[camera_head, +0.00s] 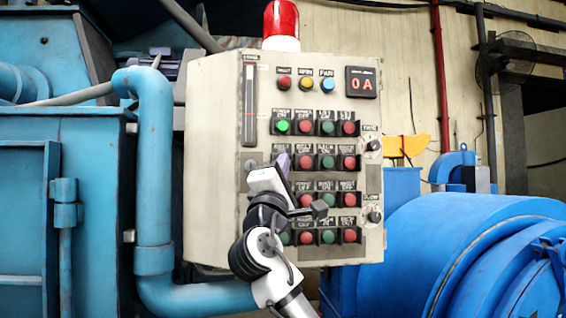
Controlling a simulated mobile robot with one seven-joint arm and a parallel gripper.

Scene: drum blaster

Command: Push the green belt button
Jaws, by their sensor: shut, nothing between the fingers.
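A grey control panel (220,150) holds rows of green and red push buttons. The top-left green button (282,126) is lit bright. Other green buttons are darker, such as one in the top row (327,128) and one in the second row (327,162). The small labels are too blurred to tell surely which is the belt button. My gripper (283,163) is in front of the left column at the second row and hides the button place there. Its fingers are shut and hold nothing. I cannot tell whether they touch the panel.
A red beacon (281,20) tops the panel, with a 0A display (361,83) at upper right. Two knobs (374,145) sit on the right edge. A blue pipe (153,170) stands left, and a large blue drum (470,260) lies right. The panel's upper front is unobstructed.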

